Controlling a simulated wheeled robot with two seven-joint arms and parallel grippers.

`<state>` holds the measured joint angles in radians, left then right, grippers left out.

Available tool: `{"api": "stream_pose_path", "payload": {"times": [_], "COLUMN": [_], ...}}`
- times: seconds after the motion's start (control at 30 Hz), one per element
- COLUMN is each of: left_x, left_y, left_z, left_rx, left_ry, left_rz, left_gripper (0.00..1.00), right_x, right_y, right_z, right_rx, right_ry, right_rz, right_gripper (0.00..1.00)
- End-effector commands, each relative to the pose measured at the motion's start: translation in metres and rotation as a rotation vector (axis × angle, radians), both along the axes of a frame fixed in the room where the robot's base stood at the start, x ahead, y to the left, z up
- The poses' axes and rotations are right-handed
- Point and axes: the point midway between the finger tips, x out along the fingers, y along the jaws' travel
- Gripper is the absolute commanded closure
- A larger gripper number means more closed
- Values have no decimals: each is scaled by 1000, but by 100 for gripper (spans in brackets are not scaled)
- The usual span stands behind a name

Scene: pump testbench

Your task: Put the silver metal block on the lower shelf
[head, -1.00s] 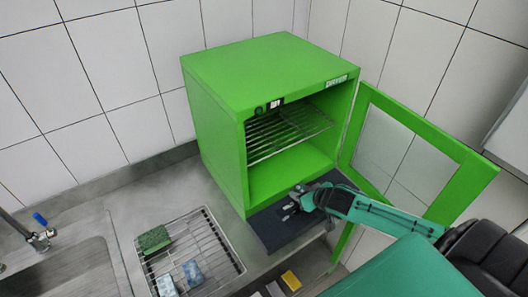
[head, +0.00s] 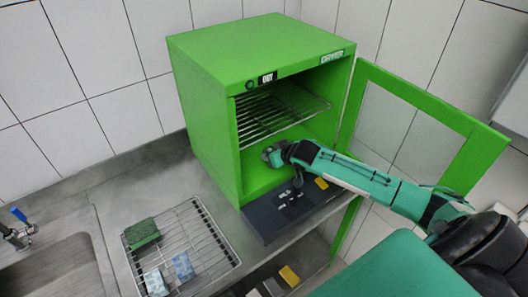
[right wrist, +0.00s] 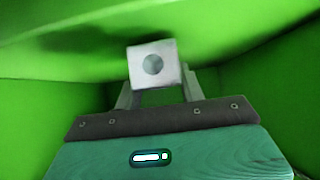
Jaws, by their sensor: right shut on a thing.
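The silver metal block (right wrist: 153,64), a pale square with a round dark hole in its face, is held between the fingers of my right gripper (right wrist: 155,85). In the head view the right gripper (head: 272,155) is inside the open green cabinet (head: 215,135), below its wire shelf (head: 280,112) and above the cabinet floor. Green walls surround the block in the right wrist view. In the head view the block is too small and dark to make out. The left gripper is not in view.
The green-framed glass door (head: 440,110) stands open at right, beside my arm. A wire rack (head: 215,262) with sponges and a sink (head: 50,262) are at left.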

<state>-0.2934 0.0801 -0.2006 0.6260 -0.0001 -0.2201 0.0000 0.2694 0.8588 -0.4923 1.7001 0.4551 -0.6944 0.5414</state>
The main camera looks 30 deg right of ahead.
Motion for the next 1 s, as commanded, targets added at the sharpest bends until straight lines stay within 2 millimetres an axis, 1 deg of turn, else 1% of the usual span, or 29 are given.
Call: {"api": "stream_pose_path", "payload": {"times": [0.03, 0.2, 0.3, 0.57, 0.6, 0.7, 1.0], "left_x": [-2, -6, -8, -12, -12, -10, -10], "left_y": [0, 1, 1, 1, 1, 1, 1], "left_z": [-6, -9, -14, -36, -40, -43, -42], "left_rx": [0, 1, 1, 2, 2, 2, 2], "left_ry": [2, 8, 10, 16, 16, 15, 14], "left_rz": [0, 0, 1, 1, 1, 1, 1], "left_gripper": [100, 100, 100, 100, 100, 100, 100], "right_x": [6, 14, 20, 54, 52, 51, 51], "right_y": [0, 1, 1, 4, 4, 4, 4], "right_z": [-1, 0, -1, -1, -5, -6, -5], "right_rx": [0, -1, 0, 0, -1, -1, -1], "right_ry": [-3, -3, -3, -5, -2, -2, -2], "right_rz": [0, 0, 0, 0, 1, 1, 1], "right_gripper": [96, 96, 96, 96, 96, 96, 96]}}
